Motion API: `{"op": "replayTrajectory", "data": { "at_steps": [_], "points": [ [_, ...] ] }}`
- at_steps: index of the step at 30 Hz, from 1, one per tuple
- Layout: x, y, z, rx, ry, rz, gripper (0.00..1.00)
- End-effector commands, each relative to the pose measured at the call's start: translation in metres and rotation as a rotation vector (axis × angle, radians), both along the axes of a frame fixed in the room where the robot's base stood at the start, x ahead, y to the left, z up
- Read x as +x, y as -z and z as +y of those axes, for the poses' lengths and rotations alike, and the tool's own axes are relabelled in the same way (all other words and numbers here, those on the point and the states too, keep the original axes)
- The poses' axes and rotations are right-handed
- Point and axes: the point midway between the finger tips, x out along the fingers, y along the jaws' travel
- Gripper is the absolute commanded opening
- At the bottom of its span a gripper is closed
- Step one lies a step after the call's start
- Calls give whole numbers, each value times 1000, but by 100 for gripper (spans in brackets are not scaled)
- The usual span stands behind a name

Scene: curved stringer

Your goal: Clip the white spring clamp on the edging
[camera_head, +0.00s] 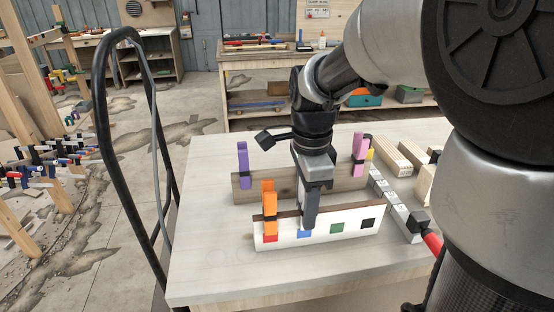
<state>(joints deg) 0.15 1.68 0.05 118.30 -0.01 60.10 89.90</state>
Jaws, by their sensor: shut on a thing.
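A low white board (345,224) with a brown strip along its top (345,208) stands on the pale table; this looks like the edging. Its face carries red, blue, green and black squares. An orange clamp (269,208) stands upright on it at the red square. My gripper (310,222) points down at the board by the blue square, partly covering that square. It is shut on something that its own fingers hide. I cannot make out a white spring clamp. I cannot tell whether what it holds touches the board.
Behind stands a brown board (343,190) with a purple clamp (243,165) at its left and a pink clamp (360,150) at its right. Grey blocks (390,197) and a red-handled tool (432,241) lie at the right. The table's left front (210,270) is clear.

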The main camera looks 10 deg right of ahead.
Motion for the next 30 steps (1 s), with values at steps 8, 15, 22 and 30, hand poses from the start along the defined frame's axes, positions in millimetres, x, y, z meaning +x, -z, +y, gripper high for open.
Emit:
{"op": "replayTrajectory", "data": {
  "at_steps": [8, 15, 22, 30],
  "points": [
    [0, 0, 0, 0, 0, -1, 59],
    [0, -3, 0, 0, 0, -1, 59],
    [1, -37, 0, 0, 0, -6, 59],
    [1, -105, 0, 0, 0, -5, 59]
  ]
}}
